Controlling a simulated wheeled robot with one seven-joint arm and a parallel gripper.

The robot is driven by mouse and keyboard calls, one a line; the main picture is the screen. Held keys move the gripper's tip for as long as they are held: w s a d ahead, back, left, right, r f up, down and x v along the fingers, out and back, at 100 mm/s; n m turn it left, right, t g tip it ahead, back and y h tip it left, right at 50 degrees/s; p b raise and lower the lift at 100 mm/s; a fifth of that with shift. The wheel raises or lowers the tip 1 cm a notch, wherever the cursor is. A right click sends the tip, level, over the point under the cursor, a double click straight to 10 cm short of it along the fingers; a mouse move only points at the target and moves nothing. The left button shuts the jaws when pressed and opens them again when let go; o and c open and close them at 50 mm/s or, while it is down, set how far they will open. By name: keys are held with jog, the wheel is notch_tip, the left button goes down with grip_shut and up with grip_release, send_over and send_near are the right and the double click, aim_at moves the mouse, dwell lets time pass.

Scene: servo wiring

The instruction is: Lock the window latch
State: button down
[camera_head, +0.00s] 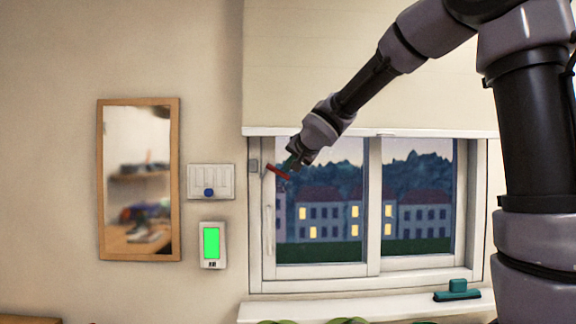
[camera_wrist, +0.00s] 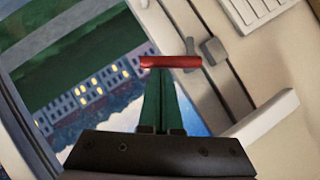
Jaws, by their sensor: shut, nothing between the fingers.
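The window (camera_head: 373,205) has two panes in a white frame. A red bar (camera_head: 278,171), seemingly the latch lever, is at the upper left of the left pane; it also shows in the wrist view (camera_wrist: 170,62). A small grey block (camera_wrist: 214,50) sits on the frame beside the bar's right end in the wrist view, and shows in the head view (camera_head: 253,166). My gripper (camera_head: 289,165) is shut with its green fingertips right at the red bar; it shows in the wrist view (camera_wrist: 160,72). Whether they touch is unclear.
A pale blind (camera_head: 370,65) hangs just above, its bottom rail (camera_wrist: 265,115) close to my gripper. Left of the window are a switch panel (camera_head: 211,182), a green-screened device (camera_head: 211,245) and a mirror (camera_head: 140,180). A teal object (camera_head: 457,291) stands on the sill.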

jog(key=f+m+y, duration=0.2)
jog(key=shift+a+f+t, duration=0.2)
jog(key=shift+f+t, duration=0.1)
jog(key=shift+t, duration=0.1)
jog(key=a+f+m+t+y, duration=0.1)
jog(key=m, duration=0.1)
jog(key=a+f+m+y, duration=0.1)
jog(key=m+y, duration=0.1)
jog(key=shift+a+f+t, duration=0.1)
jog(key=shift+f+t, duration=0.15)
jog(key=shift+t, duration=0.15)
jog(key=shift+a, duration=0.1)
dwell(0.8)
